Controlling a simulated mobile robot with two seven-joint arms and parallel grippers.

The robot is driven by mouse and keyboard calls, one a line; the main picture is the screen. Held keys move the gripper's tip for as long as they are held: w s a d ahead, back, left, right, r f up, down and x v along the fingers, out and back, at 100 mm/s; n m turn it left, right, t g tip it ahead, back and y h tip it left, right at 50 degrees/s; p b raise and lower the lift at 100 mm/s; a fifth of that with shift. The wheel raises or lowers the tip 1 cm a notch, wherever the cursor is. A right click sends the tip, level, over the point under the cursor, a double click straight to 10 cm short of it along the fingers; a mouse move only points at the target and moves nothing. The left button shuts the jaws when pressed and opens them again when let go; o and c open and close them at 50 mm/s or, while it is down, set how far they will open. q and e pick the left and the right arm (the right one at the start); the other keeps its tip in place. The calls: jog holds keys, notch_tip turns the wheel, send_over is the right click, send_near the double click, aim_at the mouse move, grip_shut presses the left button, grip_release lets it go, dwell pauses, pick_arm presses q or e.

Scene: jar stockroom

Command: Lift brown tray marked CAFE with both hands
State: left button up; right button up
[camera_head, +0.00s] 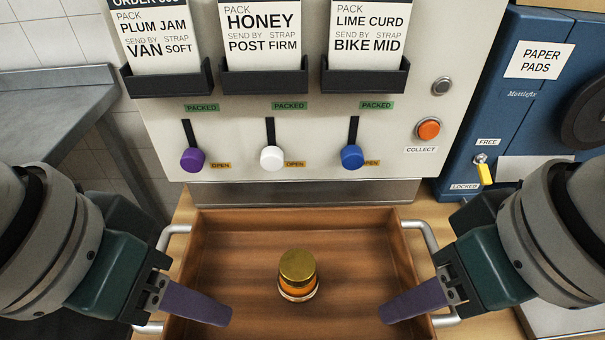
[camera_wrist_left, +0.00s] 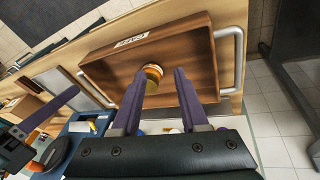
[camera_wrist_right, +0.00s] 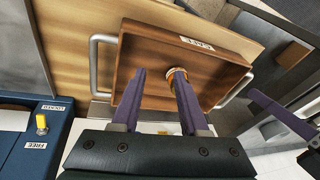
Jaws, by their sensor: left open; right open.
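The brown wooden tray (camera_head: 230,222) lies on the worktop below the machine panel. A jar with a gold lid (camera_head: 297,268) stands upright inside it. The CAFE label shows on the tray wall in the left wrist view (camera_wrist_left: 133,41) and right wrist view (camera_wrist_right: 197,44). The left metal handle (camera_head: 172,232) and right metal handle (camera_head: 428,236) stick out at the tray's ends. My left gripper (camera_head: 228,318) is open, its fingers over the tray's left part. My right gripper (camera_head: 384,314) is open over its right part. Neither jaw holds a handle; the arms hide parts of both.
A machine panel with order cards, purple (camera_head: 193,159), white (camera_head: 271,158) and blue (camera_head: 352,157) knobs, and an orange button (camera_head: 428,129) stands behind the tray. A blue paper pads unit (camera_head: 500,110) stands at the right. A grey metal table (camera_head: 50,100) is at the left.

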pick_arm(q)
jog(key=w+f+b, duration=0.3)
jog(key=w+b, duration=0.1)
pick_arm(e)
jog(key=w+f, duration=0.3)
jog(key=w, duration=0.1)
pick_arm(q)
jog(key=r+n+g+y+b, duration=0.1)
jog(key=n+g+y+b, duration=0.1)
jog(key=n+y+b, duration=0.15)
send_over(181, 268)
jog(key=shift+r+h, duration=0.1)
jog(key=shift+h, duration=0.15)
pick_arm(e)
jog(key=r+m+g+h, duration=0.2)
jog(key=m, duration=0.1)
send_over(412, 263)
jog(key=shift+f, duration=0.2)
pick_arm(q)
notch_tip(412, 263, down, 10)
pick_arm(e)
notch_tip(412, 263, down, 10)
pick_arm(q)
jog(key=shift+c, duration=0.4)
pick_arm(e)
jog(key=shift+c, duration=0.4)
pick_arm(q)
grip_shut()
pick_arm(e)
grip_shut()
